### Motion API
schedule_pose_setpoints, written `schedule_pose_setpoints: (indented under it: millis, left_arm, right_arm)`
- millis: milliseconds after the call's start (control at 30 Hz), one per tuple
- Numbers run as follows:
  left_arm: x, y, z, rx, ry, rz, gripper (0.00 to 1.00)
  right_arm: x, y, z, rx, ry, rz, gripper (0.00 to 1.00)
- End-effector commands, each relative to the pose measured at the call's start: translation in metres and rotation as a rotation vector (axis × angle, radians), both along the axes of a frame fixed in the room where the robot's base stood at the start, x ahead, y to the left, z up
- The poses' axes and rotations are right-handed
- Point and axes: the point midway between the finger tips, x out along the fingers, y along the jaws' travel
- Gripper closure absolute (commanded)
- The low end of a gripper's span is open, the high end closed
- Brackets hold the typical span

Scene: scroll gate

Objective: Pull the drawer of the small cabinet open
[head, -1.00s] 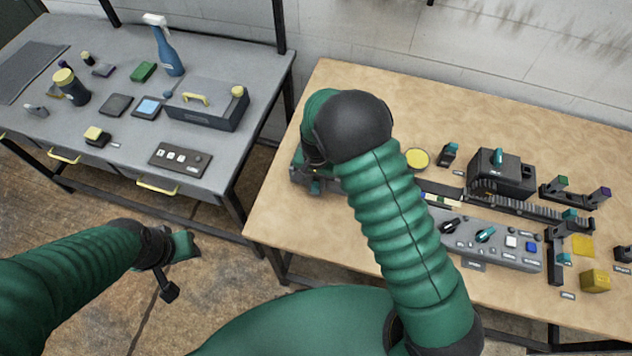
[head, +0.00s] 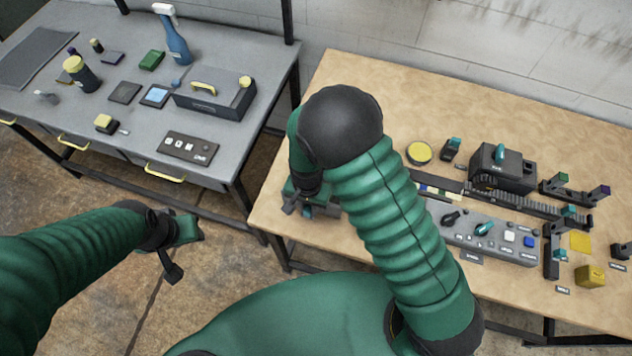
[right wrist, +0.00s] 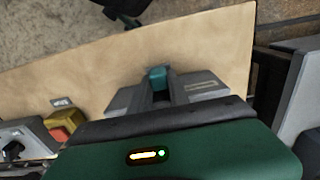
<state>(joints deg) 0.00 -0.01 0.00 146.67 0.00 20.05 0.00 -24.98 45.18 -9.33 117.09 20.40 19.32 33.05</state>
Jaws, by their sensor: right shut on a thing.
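My right gripper (head: 311,208) is low over the left end of the wooden table, near its front edge. In the right wrist view its grey fingers (right wrist: 157,92) are shut on a small teal piece (right wrist: 157,75), which looks like a handle. The small cabinet and its drawer cannot be made out clearly. My right arm and hand cover that part of the table, so how far the drawer stands out cannot be told. My left gripper (head: 186,231) hangs over the floor in front of the grey bench, away from the wooden table. Its fingertips do not show clearly.
A grey control panel (head: 490,238) with knobs and buttons lies right of my right arm. A dark box (head: 502,170) with a teal handle and a yellow disc (head: 419,153) stand behind. The grey bench (head: 225,150) is at left, with a gap between the tables.

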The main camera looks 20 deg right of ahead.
Motion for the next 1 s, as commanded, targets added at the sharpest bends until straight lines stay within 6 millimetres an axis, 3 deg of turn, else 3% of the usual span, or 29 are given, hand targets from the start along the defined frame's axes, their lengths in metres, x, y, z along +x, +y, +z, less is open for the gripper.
schedule_pose_setpoints:
  millis: [133,433,467,600,900,1000]
  left_arm:
    - [0.0000,0.0000,0.0052,0.000,0.000,0.000,0.62]
    - [-0.0001,0.0000,0.0047,0.000,0.000,0.000,0.62]
    - [-0.0001,0.0000,0.0047,0.000,0.000,0.000,0.62]
    - [0.0000,0.0000,0.0046,0.000,0.000,0.000,0.62]
    - [-0.0001,0.0000,0.0042,0.000,0.000,0.000,0.62]
    - [0.0000,0.0000,0.0040,0.000,0.000,0.000,0.62]
  right_arm:
    - [-0.0117,0.0103,0.0031,0.002,-0.006,0.001,1.00]
    - [-0.0128,0.0112,0.0024,0.003,-0.007,-0.001,1.00]
    - [-0.0127,0.0111,0.0025,0.002,-0.008,-0.001,0.76]
    - [-0.0130,0.0108,0.0019,0.002,-0.006,0.000,0.57]
    - [-0.0131,0.0103,0.0015,0.001,-0.004,0.000,0.56]
    - [-0.0124,0.0109,0.0094,0.002,-0.006,0.001,0.56]
